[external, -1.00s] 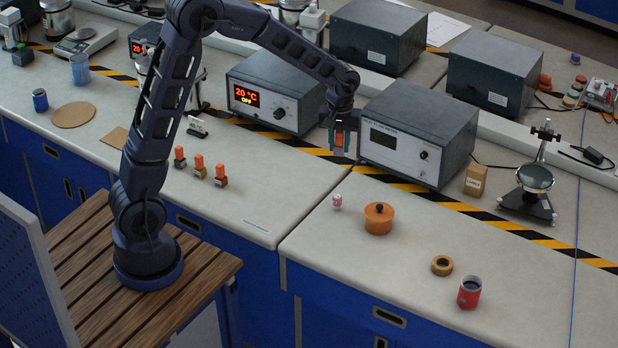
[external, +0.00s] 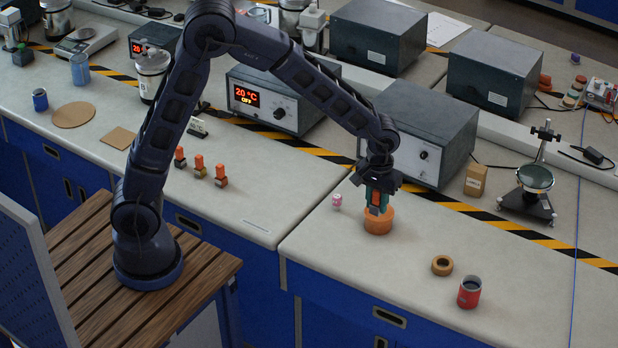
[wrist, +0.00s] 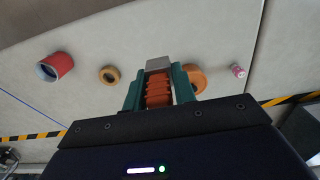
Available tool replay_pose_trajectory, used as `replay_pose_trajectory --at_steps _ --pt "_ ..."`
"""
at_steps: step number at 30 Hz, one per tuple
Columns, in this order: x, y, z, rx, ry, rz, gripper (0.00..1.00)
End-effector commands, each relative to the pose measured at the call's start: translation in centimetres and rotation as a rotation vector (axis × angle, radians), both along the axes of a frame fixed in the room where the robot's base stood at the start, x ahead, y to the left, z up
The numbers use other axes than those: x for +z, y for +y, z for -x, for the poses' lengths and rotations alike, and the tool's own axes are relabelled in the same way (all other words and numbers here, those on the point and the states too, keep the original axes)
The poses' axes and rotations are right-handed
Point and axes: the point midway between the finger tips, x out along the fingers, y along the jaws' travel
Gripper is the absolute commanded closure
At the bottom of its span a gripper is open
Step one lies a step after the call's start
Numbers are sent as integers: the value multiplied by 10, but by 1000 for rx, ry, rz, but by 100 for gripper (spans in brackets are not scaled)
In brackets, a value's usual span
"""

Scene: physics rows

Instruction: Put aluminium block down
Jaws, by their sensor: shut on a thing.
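My gripper (external: 377,203) is shut on the aluminium block, a grey metal block (wrist: 158,64) with a ribbed orange grip (wrist: 158,92). In the wrist view the green fingers (wrist: 158,82) clasp the orange part, and the grey end sticks out beyond them. In the external view the gripper points down and overlaps the orange round pot (external: 378,223), hiding its top. In the wrist view the pot (wrist: 196,77) shows partly behind the right finger. I cannot tell the height of the block above the bench or whether it touches the pot.
A pink-and-white small item (external: 337,201) stands left of the pot. A brown tape ring (external: 442,265) and a red can (external: 469,292) are to its right. Three orange-topped blocks (external: 200,167) stand on the left bench. A grey meter box (external: 425,135) stands behind my gripper.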

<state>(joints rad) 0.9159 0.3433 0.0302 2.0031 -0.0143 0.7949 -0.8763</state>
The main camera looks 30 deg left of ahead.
Motion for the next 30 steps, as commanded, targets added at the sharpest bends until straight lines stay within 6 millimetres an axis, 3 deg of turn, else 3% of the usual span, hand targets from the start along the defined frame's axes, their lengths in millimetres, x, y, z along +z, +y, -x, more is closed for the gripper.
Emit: replay_pose_trajectory --at_steps 16,30 --pt "-119 1 0 2 2 -3 97" --pt "-161 1 0 1 2 -3 97"
